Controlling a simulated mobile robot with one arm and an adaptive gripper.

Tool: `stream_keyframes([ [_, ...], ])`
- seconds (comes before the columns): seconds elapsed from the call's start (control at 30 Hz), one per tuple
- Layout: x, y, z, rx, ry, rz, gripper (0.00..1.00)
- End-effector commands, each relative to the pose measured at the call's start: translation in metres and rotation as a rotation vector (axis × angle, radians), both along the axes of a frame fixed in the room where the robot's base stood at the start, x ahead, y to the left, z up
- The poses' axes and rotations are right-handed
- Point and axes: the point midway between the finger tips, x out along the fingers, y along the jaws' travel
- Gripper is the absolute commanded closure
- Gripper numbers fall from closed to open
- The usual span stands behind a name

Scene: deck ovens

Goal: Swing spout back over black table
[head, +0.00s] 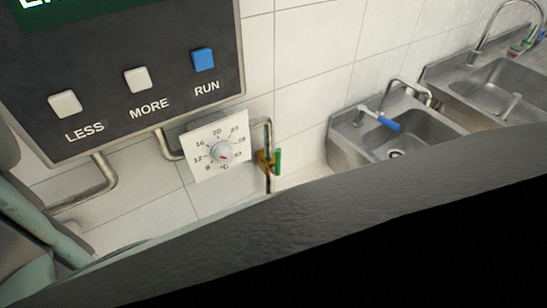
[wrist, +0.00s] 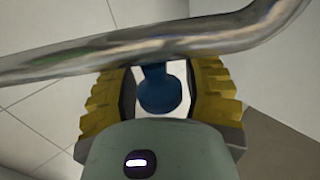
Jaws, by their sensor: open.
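In the wrist view a bare metal pipe (wrist: 130,52), which looks like the spout, crosses the top of the picture and bends upward at the right. My gripper (wrist: 160,88) is open, with its yellow-padded fingers just below the pipe. A blue knob or grip (wrist: 160,92) shows between the fingers; I cannot tell whether either finger touches it. In the head view a metal pipe (head: 105,172) runs down from the control panel toward the left; I cannot tell if it is the same one. The fingers are not visible there. I cannot identify the black table with certainty.
The control panel (head: 120,75) with LESS, MORE and RUN buttons hangs on the tiled wall. A temperature dial (head: 221,151) and a green-handled valve (head: 277,162) are beside it. Steel sinks (head: 345,150) stand at the right. A large black surface (head: 400,235) fills the foreground.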

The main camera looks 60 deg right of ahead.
Motion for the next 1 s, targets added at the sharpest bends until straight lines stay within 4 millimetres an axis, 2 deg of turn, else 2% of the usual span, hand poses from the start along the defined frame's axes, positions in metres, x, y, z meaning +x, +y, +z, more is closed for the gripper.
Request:
stream_keyframes([
  [0.07,0.0002,-0.0002,0.0,0.0,0.0,-0.001,0.61],
  [0.43,-0.0004,0.0003,0.0003,0.0,-0.001,0.001,0.99],
  [1.0,0.0014,0.0006,0.0054,0.004,-0.015,-0.002,1.0],
])
